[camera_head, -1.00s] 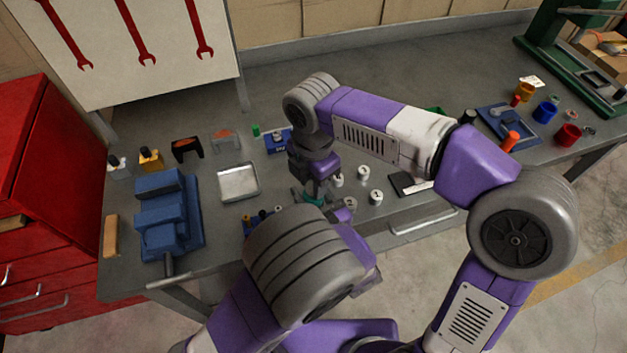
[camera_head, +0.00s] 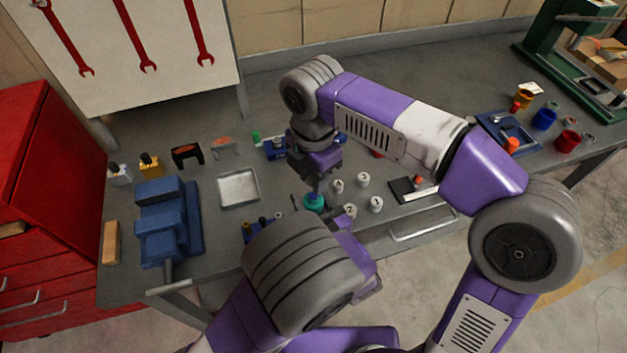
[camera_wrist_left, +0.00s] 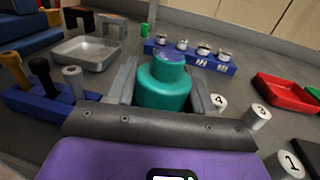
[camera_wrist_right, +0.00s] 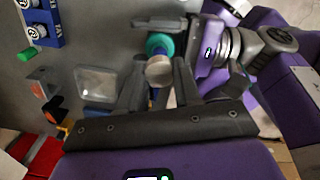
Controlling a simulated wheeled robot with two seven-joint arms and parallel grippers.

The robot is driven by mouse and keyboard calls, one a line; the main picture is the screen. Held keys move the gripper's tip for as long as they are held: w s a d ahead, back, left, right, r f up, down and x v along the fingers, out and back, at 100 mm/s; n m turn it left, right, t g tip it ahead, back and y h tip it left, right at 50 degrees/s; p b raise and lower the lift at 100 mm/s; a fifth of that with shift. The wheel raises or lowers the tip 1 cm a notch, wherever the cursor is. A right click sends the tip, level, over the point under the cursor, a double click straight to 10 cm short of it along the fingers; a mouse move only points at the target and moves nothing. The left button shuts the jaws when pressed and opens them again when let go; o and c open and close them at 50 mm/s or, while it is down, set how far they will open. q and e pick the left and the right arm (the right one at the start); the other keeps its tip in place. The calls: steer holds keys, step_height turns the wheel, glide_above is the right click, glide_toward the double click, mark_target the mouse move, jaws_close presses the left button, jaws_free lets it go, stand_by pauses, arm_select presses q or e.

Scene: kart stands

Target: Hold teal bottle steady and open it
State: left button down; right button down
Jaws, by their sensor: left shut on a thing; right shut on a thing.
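The teal bottle (camera_wrist_left: 165,88) stands upright between the fingers of my left gripper (camera_wrist_left: 165,92), which is shut on its body. Its narrower neck shows a bluish-purple top in the left wrist view. The bottle (camera_head: 314,203) also shows in the head view, below my right gripper (camera_head: 318,184). In the right wrist view my right gripper (camera_wrist_right: 160,82) is shut on a pale round piece (camera_wrist_right: 159,71), which looks like the cap. The teal bottle (camera_wrist_right: 160,43) lies beyond it. My left fingers are mostly hidden by my arm in the head view.
Several white numbered cylinders (camera_head: 376,204) stand right of the bottle. A blue rack with posts (camera_wrist_left: 45,107) and a metal tray (camera_wrist_left: 88,52) are on the left. A blue numbered block (camera_wrist_left: 190,56) stands behind, and a red tray (camera_wrist_left: 285,92) is at right.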

arm_select(q)
steer(key=shift+c, duration=1.7)
jaws_free()
steer(key=shift+s+d, duration=0.1)
